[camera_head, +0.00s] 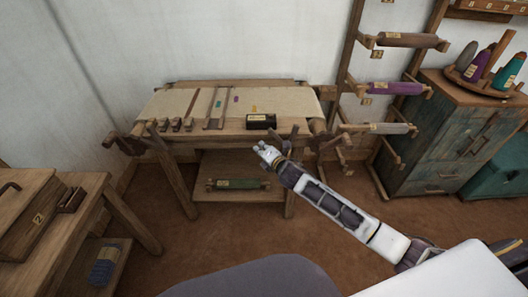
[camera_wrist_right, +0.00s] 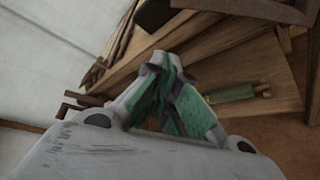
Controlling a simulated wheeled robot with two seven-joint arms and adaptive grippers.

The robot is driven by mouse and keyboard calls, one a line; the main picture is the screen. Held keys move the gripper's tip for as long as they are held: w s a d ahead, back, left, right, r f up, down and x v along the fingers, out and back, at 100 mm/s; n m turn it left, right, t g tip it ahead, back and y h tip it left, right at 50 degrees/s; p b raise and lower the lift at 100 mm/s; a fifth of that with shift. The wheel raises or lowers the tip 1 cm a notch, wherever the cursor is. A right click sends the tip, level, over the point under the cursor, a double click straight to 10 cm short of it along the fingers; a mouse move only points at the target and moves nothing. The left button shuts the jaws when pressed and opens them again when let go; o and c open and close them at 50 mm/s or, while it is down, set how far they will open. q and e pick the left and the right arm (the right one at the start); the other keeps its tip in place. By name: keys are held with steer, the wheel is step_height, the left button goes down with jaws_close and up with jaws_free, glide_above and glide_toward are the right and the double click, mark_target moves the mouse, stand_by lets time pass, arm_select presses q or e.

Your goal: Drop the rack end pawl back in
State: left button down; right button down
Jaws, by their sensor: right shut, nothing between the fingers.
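My right gripper (camera_head: 264,149) is shut and empty at the front right of the wooden loom (camera_head: 225,137), just below and in front of a dark box on its top. In the right wrist view its green-padded fingers (camera_wrist_right: 172,68) are closed together, with loom timber behind them. The wooden rack (camera_head: 350,75) stands against the wall right of the loom, with several labelled rolls across its arms. I cannot pick out the pawl; it is too small to tell or hidden. My left gripper is not in view.
The dark box (camera_head: 261,122) sits on the loom's front right. A green roll (camera_head: 238,184) lies on the lower shelf. A side table (camera_head: 85,205) stands at left, and a worn teal cabinet (camera_head: 440,135) with thread cones at right. The floor before the loom is clear.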

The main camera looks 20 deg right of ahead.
mark_target(278, 138)
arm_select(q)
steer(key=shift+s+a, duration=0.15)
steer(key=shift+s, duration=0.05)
arm_select(e)
steer(key=w+d, duration=0.1)
steer(key=w+d+r, duration=0.1)
steer(key=w, duration=0.1)
steer(key=shift+w+d, duration=0.15)
steer(key=shift+d, duration=0.2)
stand_by(0.3)
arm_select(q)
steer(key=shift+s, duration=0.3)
arm_select(e)
steer(key=shift+d+r, duration=0.1)
